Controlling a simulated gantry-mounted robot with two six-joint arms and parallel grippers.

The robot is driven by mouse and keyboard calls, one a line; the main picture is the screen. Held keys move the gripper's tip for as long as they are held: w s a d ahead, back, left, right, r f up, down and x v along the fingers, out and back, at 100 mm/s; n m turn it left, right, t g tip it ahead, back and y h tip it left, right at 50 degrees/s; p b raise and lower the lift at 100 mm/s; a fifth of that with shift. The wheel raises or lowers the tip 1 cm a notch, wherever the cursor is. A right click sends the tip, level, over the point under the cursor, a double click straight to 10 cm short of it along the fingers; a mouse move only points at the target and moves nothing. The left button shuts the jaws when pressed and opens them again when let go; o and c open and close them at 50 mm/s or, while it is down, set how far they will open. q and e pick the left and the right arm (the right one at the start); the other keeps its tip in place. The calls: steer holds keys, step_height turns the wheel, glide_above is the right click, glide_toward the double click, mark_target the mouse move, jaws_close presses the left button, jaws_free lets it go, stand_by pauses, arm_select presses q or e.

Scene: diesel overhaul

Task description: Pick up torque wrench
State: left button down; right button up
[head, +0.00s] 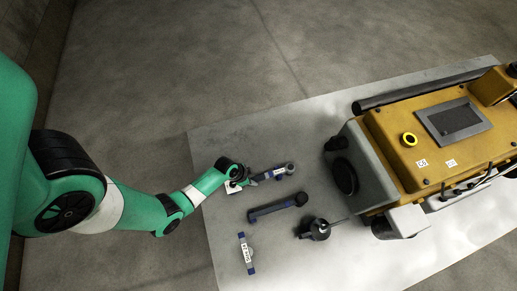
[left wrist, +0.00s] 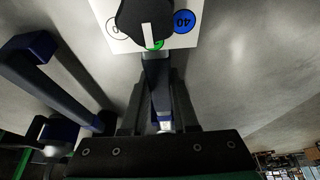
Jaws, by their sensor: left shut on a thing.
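The tool in my left gripper (head: 250,182) appears to be the torque wrench (head: 279,172), with a blue-and-white section and a dark rounded end. In the left wrist view, the gripper (left wrist: 160,98) is shut on the dark shaft of this tool (left wrist: 156,72), its fingers on both sides. A white card (left wrist: 187,38) with a black knob, a green dot and a blue disc marked 40 shows at the top of that view. I cannot tell whether the tool is clear of the mat. My right gripper is not in view.
A dark blue tool (head: 275,208) lies just below the held one; it also shows in the left wrist view (left wrist: 52,88). A blue tool with a white label (head: 246,254) and a black round part (head: 318,229) lie on the pale mat (head: 220,215). A yellow engine (head: 395,140) stands right.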

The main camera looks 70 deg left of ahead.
mark_target(256, 178)
arm_select(q)
steer(key=shift+r+p, duration=0.6)
steer(key=shift+r, duration=0.1)
step_height(256, 178, up, 2)
steer(key=shift+r+p, duration=0.2)
steer(key=shift+p, duration=0.95)
steer(key=s+d+r+p, duration=0.6)
steer(key=d+r+p, duration=0.2)
steer(key=d, duration=0.4)
steer(key=shift+s+d+r, duration=0.15)
steer(key=shift+d+r, duration=0.1)
steer(key=shift+r, duration=0.35)
steer(key=c, duration=1.3)
jaws_free()
jaws_close()
